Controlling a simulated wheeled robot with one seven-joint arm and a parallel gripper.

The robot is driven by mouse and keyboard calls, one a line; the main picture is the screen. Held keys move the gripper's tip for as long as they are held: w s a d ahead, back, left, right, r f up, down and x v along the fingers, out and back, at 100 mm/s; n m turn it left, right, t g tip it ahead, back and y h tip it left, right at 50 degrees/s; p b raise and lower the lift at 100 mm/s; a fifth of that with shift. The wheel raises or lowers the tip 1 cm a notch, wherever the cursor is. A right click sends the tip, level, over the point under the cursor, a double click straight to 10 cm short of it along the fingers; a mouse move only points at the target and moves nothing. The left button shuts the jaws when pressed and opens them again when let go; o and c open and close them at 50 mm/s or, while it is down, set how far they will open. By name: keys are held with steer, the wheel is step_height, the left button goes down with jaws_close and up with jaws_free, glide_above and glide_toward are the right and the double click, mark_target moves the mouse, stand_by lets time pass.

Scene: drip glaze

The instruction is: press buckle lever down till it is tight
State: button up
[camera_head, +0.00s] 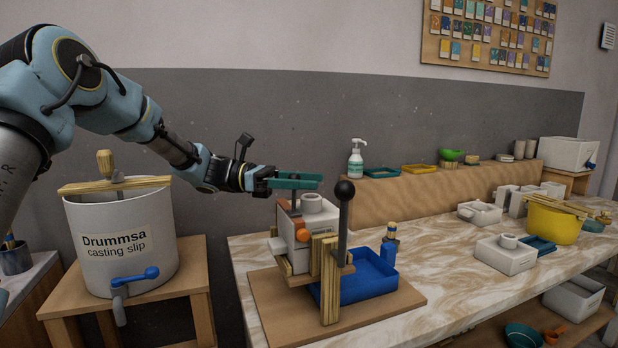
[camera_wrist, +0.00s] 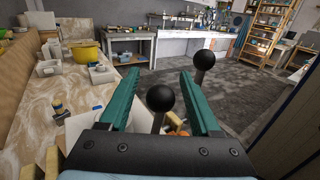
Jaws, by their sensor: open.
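A white plaster mould (camera_head: 300,252) stands in a wooden clamp frame (camera_head: 329,280) on a board on the bench. One dark lever with a black ball knob (camera_head: 344,190) stands nearly upright at its near side; this knob also shows outside the right finger in the wrist view (camera_wrist: 204,60). A second black knob (camera_wrist: 160,97) on a grey lever lies between my fingers in the wrist view. In the head view my fingers hide that knob, and part of its rod shows below them. My gripper (camera_head: 318,181) is open above the mould, its teal fingers (camera_wrist: 159,76) spread around the second knob. Contact cannot be told.
A blue tray (camera_head: 368,280) stands behind the frame with a wooden-handled tool (camera_head: 390,245). A casting slip bucket (camera_head: 122,240) stands on a stool at left. White moulds (camera_head: 505,255) and a yellow bowl (camera_head: 553,222) lie further right. The bench between is clear.

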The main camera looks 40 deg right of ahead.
steer(key=shift+s+d, duration=0.2)
steer(key=shift+s, duration=0.1)
jaws_close()
stand_by(0.4)
stand_by(0.9)
